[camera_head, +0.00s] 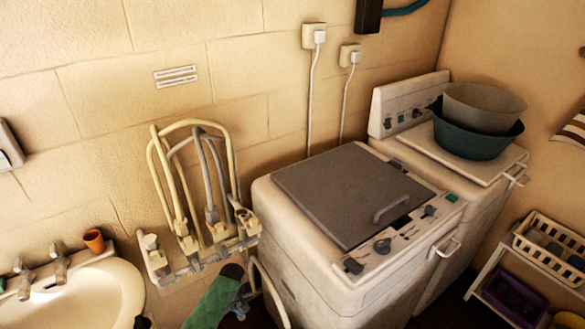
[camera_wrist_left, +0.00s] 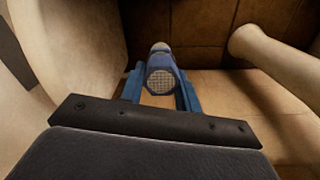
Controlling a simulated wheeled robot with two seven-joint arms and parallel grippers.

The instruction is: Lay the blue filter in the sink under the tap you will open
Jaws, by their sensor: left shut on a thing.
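The blue filter (camera_wrist_left: 162,73) has a round, pale mesh face and sits between the two blue fingers of my left gripper (camera_wrist_left: 160,92) in the left wrist view. The gripper is shut on it. In the head view only a small dark part, probably of this gripper, shows at the bottom edge beside the sink's right rim; the filter cannot be made out there. The white sink (camera_head: 97,297) is at the lower left, partly cut off. Two taps, a left one (camera_head: 22,278) and a right one (camera_head: 60,264), stand at its back. My right gripper is out of view.
An orange cup (camera_head: 94,240) stands at the sink's back right corner. A pipe rack (camera_head: 190,262) and a green cloth (camera_head: 212,303) are right of the sink. A washing machine (camera_head: 345,195) stands further right. A pale column (camera_wrist_left: 270,45) is close in the wrist view.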

